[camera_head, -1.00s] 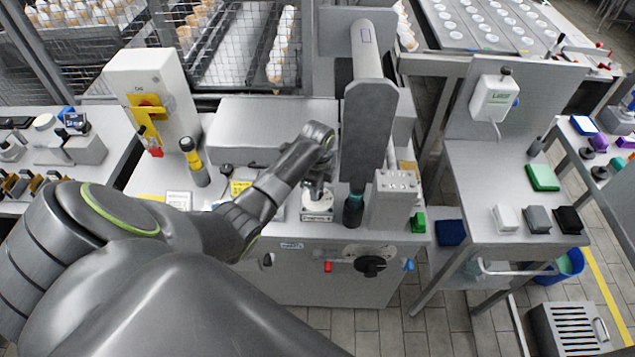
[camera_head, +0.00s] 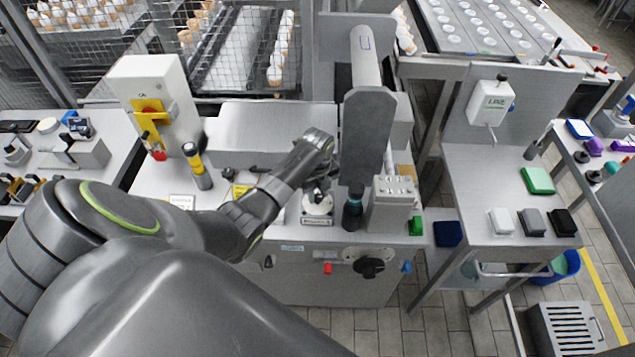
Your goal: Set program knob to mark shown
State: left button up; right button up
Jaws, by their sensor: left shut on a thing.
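My left gripper (camera_head: 319,190) reaches down over a small round white dial with a label plate (camera_head: 317,221) on the front part of the grey machine top. It is shut on the small knob at that dial, and its fingers hide most of the knob. The pointer and the marks on the dial are too small and too covered to read. A second, larger black knob (camera_head: 369,267) sits on a pale plate on the machine's front face, apart from the gripper. My right gripper is not in view.
A tall grey post with a dark plate (camera_head: 366,140) stands close right of the left gripper.

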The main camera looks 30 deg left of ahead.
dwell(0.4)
pick_arm(q)
jog(key=o, duration=1)
jog(key=shift+c, duration=0.2)
notch_tip(320, 180, up, 12)
jog(key=b, duration=0.2)
notch_tip(320, 180, up, 6)
jog(key=f+p, duration=0.1)
jog(key=p, duration=0.3)
send_over(318, 196)
jog(key=shift+s+r, duration=0.1)
jog(key=shift+r, duration=0.15)
